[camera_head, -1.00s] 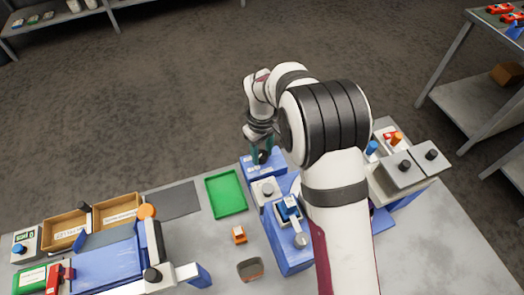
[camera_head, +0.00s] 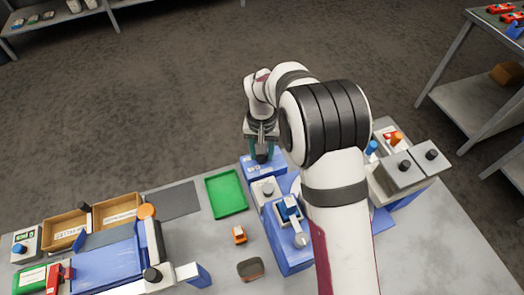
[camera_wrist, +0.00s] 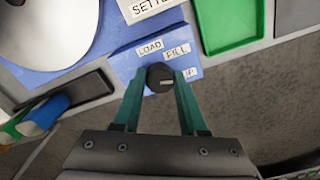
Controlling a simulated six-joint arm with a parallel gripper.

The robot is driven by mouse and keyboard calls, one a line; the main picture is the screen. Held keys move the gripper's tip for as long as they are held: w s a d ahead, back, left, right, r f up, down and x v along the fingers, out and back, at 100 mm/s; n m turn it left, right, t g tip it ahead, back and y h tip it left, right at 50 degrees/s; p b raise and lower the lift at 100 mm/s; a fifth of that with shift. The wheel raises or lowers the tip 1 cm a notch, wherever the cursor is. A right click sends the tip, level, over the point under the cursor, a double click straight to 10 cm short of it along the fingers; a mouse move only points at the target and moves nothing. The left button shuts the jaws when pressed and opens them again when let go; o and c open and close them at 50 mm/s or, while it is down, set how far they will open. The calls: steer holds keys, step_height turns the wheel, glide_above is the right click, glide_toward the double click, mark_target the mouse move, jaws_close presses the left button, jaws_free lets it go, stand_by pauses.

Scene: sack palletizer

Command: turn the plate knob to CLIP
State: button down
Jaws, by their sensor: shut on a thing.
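The plate knob (camera_wrist: 160,78) is round and black with a pale pointer mark. It sits on a blue panel (camera_wrist: 125,62) with labels LOAD (camera_wrist: 150,48), FILL (camera_wrist: 177,52) and a partly hidden one ending in IP (camera_wrist: 190,73). The pointer mark lies to the right in the wrist view, roughly toward the IP label. My gripper (camera_wrist: 160,84) is shut on the knob, one green finger on each side. In the head view my gripper (camera_head: 262,154) is over the blue panel (camera_head: 279,165), and its fingers mostly hide the knob.
A green tray (camera_head: 226,194) lies left of the panel. A light grey box with a knob (camera_head: 268,190) stands just in front. A white disc (camera_wrist: 50,30) shows in the wrist view.

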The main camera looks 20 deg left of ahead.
steer(key=shift+m, duration=1.5)
steer(key=shift+c, duration=2.2)
jaws_free()
step_height(320, 180, up, 16)
